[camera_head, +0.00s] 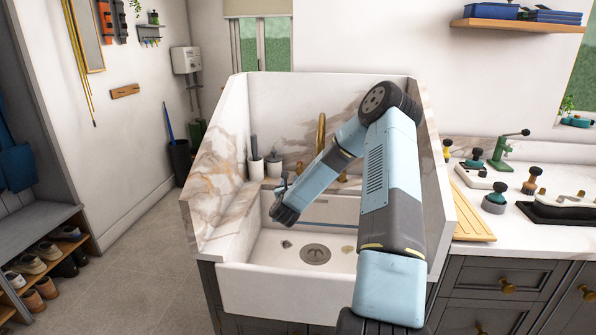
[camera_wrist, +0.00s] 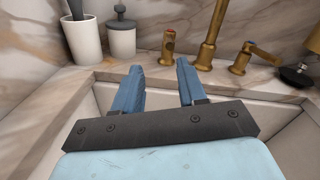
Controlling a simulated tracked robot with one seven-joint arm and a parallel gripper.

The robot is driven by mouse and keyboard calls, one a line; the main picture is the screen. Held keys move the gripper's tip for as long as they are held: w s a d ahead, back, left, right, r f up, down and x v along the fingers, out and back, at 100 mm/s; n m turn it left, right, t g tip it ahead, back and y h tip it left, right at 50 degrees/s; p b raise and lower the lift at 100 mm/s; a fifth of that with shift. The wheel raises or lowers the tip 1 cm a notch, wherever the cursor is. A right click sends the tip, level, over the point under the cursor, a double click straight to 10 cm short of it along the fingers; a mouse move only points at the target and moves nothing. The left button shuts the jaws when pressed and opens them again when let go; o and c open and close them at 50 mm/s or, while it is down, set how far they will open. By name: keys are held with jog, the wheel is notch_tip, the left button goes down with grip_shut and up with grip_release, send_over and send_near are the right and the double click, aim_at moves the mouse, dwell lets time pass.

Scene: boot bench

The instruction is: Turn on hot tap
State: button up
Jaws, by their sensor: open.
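The hot tap (camera_wrist: 168,46) is a short brass handle with a red mark, standing on the sink's back ledge left of the brass spout (camera_wrist: 209,38). The brass cold tap (camera_wrist: 243,56), with a blue mark, is to the right of the spout. The curved spout also shows in the head view (camera_head: 321,132). My gripper (camera_wrist: 158,67) is open and empty, its two blue fingers pointing toward the back ledge. The hot tap appears just beyond the gap between the fingertips, apart from them. In the head view my gripper (camera_head: 284,178) is over the basin's left side, partly hidden by my wrist.
The white sink (camera_head: 270,285) has high marble sides. A white brush pot (camera_head: 255,168) and a white dispenser (camera_head: 274,166) stand on the back ledge to the left, near the gripper. A dark-topped item (camera_wrist: 296,74) is at the wrist view's right. The basin below is mostly clear.

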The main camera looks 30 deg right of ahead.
aim_at(298, 168)
jog(key=shift+m+h, duration=0.5)
jog(key=shift+m, duration=0.3)
jog(key=x, duration=0.4)
jog(key=f+x, duration=0.1)
jog(key=x, duration=0.4)
jog(key=d+x, duration=0.1)
jog(key=x, duration=0.4)
jog(key=shift+s+f, duration=0.15)
jog(key=shift+s, duration=0.15)
jog(key=shift+c, duration=0.4)
grip_shut()
